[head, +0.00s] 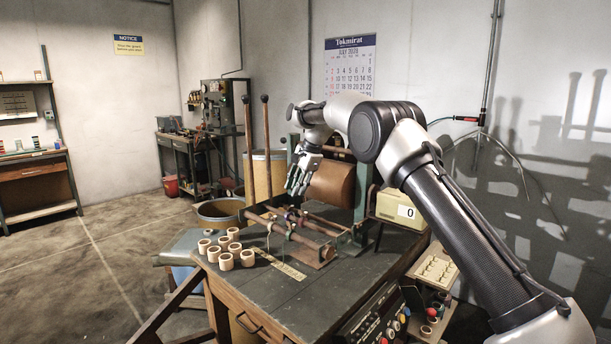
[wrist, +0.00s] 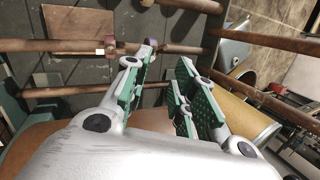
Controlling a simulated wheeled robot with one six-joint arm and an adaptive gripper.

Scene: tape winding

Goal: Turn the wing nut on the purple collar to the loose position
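My gripper (head: 298,186) is above the winding bench, pointing down toward the rods. In the wrist view, its green-padded fingers (wrist: 166,62) are spread apart with nothing between them. A small purple piece, apparently the purple collar (wrist: 150,42), shows on a brown rod just beyond the left fingertip, partly hidden by it. Whether the finger touches it I cannot tell. In the head view, a small purplish collar (head: 291,213) sits on a rod just below the gripper. The wing nut is too small or hidden to make out, and its position cannot be told.
Several pale rings (head: 226,261) stand on the bench top (head: 290,290) at left. A brown drum (head: 331,184) is behind the gripper, and two upright wooden levers (head: 267,150) stand to its left. A yellow counter box (head: 399,208) is at right.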

